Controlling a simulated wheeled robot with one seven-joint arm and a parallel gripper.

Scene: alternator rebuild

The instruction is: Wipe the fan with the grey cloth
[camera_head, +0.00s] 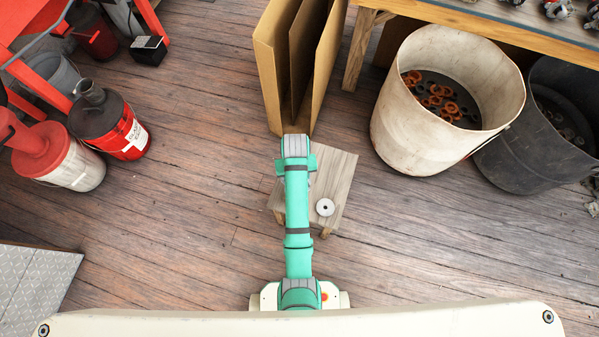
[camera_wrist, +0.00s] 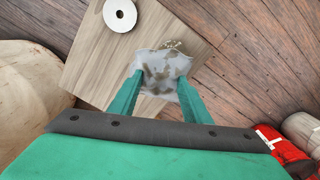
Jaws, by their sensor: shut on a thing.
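The grey cloth (camera_wrist: 160,64), pale with brown stains, shows in the wrist view between the two green fingers of my gripper (camera_wrist: 160,80). My gripper is shut on it, over the top of a small wooden stool. A small tan and metallic bit shows at the cloth's far edge; I cannot tell what it is. A flat whitish disc with a dark centre hole (camera_wrist: 119,15) lies on the stool, apart from the cloth. It also shows in the head view (camera_head: 325,207). I cannot tell whether this disc is the fan. In the head view my arm hides the gripper and cloth.
The small stool (camera_head: 338,172) stands on the plank floor. Beyond it is an open cardboard box (camera_head: 268,70). A whitish bin (camera_head: 425,140) with orange rings and a dark bin (camera_head: 520,165) stand right, by a workbench (camera_head: 480,20). Red cans (camera_head: 118,135) stand left.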

